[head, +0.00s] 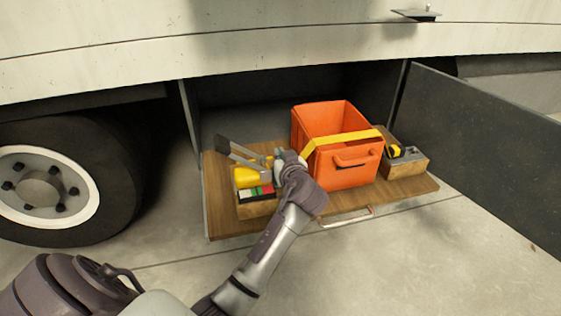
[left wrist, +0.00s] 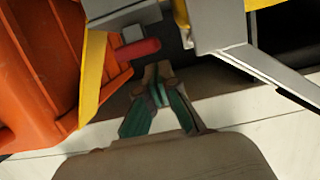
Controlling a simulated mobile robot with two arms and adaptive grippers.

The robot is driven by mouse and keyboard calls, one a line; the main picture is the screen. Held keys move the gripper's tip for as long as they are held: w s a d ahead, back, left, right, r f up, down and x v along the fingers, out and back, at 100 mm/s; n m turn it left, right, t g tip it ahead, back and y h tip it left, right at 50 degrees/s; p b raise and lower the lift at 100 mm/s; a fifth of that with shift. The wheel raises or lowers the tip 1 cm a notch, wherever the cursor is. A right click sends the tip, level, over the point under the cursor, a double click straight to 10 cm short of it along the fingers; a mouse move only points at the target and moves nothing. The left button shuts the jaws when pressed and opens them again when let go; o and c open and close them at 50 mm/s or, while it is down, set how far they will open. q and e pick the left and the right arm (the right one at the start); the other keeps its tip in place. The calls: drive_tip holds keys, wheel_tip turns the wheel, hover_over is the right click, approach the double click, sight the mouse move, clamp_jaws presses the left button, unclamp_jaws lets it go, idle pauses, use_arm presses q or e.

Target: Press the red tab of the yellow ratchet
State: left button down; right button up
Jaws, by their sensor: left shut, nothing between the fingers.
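The yellow ratchet's grey metal frame (left wrist: 215,25) fills the top of the left wrist view, with a long grey lever reaching right. Its red tab (left wrist: 137,50) sticks out below the frame. A yellow strap (left wrist: 95,65) runs on the left, and in the head view the strap (head: 345,138) lies over the orange crate (head: 350,172). My left gripper (left wrist: 157,72) is shut and empty, its tips just below and right of the tab; I cannot tell whether they touch it. In the head view my left gripper (head: 286,160) is beside the crate's left side and hides part of the ratchet.
The crate stands on a wooden pull-out board (head: 400,193) in the truck's side compartment. A small wooden box (head: 256,208) with a yellow item is at left; another box (head: 408,167) with a yellow-and-black item is at right. An open dark door (head: 480,145) bounds the right.

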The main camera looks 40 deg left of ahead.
use_arm(q)
drive_tip(key=shift+f, duration=0.5)
wheel_tip(320, 180, down, 2)
drive_tip(key=shift+f+b, duration=0.1)
drive_tip(key=shift+b, duration=0.65)
